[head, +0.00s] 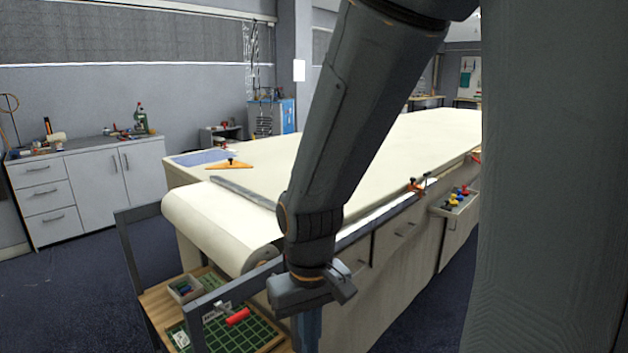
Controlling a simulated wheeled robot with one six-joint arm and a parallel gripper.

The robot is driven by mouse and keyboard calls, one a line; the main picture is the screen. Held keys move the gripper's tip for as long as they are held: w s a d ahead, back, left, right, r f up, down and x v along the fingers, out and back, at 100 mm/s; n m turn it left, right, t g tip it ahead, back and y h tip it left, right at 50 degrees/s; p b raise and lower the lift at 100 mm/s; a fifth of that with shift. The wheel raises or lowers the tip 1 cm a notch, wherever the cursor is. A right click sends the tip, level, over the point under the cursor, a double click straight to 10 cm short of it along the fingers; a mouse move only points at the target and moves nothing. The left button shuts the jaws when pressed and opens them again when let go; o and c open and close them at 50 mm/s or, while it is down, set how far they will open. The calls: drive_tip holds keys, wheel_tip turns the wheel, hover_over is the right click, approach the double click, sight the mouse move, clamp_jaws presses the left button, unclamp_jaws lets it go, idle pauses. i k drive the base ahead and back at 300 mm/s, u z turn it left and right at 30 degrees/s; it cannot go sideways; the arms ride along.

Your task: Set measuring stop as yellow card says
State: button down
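A small orange-red fitting with dark parts (417,187) sits on the long table's front edge, at the far end of a pale strip (385,211); it may be the measuring stop, but it is too small to read its setting. I cannot make out a yellow card. My gripper (308,325) hangs in front of the near end of the table, well left of the fitting and apart from it. Its fingertips are not clear, so I cannot tell whether it is open. My arm hides part of the table and its edge.
The cloth table (430,130) has a cloth roll (215,225) at its near end. A shelf below holds a green grid (250,338) and a red-handled tool (237,317). An open drawer (455,205) with coloured items juts out at right. An orange triangle (229,165) lies on the table.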

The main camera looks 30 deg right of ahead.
sight(413, 186)
drive_tip(key=z, duration=1.6)
drive_tip(key=i, duration=1.45)
drive_tip(key=u, duration=0.5)
